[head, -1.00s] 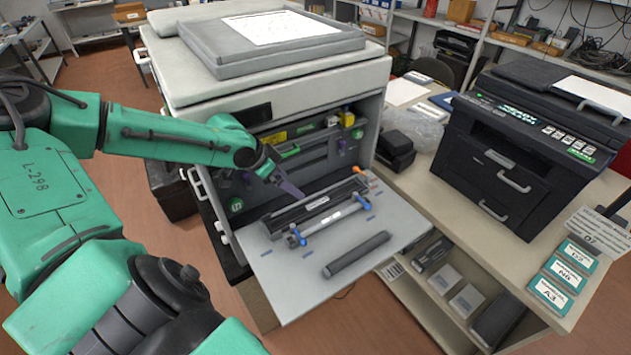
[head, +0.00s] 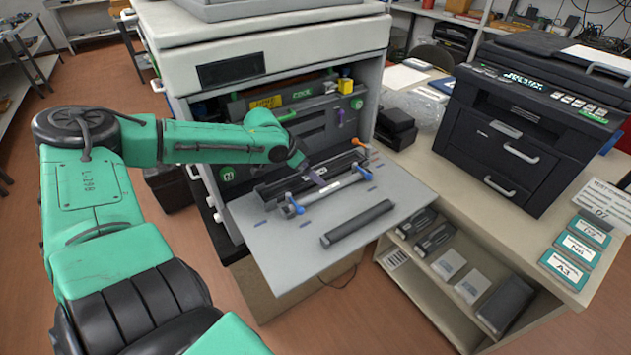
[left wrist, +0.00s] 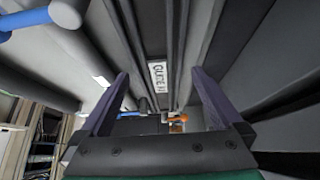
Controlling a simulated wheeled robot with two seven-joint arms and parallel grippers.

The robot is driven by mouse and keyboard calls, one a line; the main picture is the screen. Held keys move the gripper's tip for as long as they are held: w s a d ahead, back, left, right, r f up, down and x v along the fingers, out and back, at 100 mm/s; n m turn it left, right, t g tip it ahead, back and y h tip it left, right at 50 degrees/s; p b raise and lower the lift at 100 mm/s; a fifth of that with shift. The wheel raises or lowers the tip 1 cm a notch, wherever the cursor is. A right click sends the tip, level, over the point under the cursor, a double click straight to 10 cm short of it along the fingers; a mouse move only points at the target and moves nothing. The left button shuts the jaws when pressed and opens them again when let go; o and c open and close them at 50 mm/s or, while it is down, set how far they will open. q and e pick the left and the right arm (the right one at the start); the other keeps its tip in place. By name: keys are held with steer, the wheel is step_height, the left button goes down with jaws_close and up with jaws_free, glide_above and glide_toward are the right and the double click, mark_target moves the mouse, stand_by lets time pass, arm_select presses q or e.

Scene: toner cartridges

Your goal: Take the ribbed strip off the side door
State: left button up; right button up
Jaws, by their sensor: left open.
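The side door (head: 290,258) is folded down flat from the big printer. A long dark piece (head: 275,191) with lengthwise ridges lies on its inner part. In the left wrist view it (left wrist: 152,40) runs away from me and carries a white "GUIDE A" label. A loose dark grey bar (head: 358,223) lies near the door's outer edge. I cannot tell for certain which one is the ribbed strip. My left gripper (head: 318,180) hovers over the ridged piece. Its purple fingers (left wrist: 160,78) are open, one on each side of it, holding nothing. My right gripper is out of view.
A grey roller with blue ends (head: 330,190) lies beside the ridged piece. An orange part (head: 361,140) is at the far end. The printer body (head: 262,55) rises behind the door. A black printer (head: 530,125) stands on the bench to the right.

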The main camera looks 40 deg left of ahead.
arm_select(q)
steer(key=shift+r, duration=0.15)
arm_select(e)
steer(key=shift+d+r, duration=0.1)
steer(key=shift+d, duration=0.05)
arm_select(q)
steer(key=c, duration=1.5)
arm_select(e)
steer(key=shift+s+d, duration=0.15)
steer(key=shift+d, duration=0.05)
arm_select(q)
steer(key=shift+r, duration=0.1)
